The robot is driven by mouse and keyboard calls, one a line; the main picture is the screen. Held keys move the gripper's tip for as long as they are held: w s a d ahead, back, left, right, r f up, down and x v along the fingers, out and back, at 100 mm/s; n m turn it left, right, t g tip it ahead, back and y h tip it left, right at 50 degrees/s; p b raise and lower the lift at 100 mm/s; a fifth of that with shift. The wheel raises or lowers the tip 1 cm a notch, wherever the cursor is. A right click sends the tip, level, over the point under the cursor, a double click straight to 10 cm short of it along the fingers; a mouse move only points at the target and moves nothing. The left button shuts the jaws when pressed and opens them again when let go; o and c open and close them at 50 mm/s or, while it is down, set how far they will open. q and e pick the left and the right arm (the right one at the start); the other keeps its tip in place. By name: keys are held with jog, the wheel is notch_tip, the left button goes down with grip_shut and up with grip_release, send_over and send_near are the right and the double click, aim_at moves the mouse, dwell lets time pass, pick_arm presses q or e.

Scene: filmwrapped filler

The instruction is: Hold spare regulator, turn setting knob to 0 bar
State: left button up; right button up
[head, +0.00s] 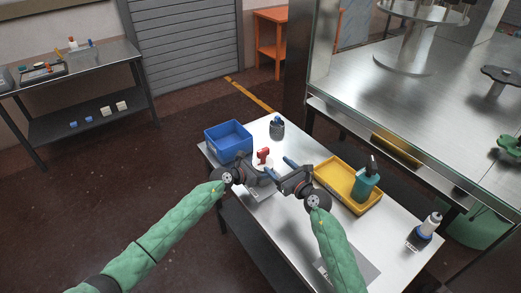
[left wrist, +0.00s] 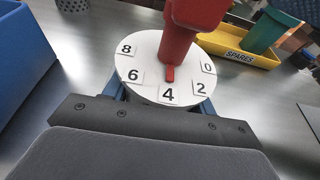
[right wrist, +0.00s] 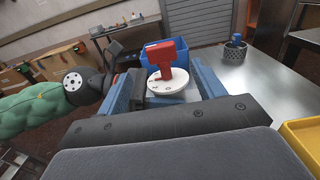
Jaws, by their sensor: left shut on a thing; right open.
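The regulator has a round white dial (left wrist: 140,60) marked 8, 6, 4, 2 and 0, with a red setting knob (left wrist: 192,25) on top. The knob's red pointer is at the 4 in the left wrist view. My left gripper (left wrist: 160,97) is shut on the regulator below the dial, which hides the grip and most of the body. The red knob (head: 263,155) shows above the table in the head view. My right gripper (head: 284,168) is open, to the right of the knob. In the right wrist view the knob (right wrist: 160,57) appears between its blue fingers, apparently not gripped.
A blue bin (head: 228,138) stands at the table's back left, and a grey cup (head: 277,130) behind the grippers. A white bottle (head: 425,232) stands at the right edge.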

aim_at(265, 154)
jog(key=x, duration=1.1)
jog(key=shift+w+a+f, duration=0.1)
jog(key=shift+w+a, duration=0.05)
jog(key=shift+w, duration=0.2)
jog(key=c, duration=1)
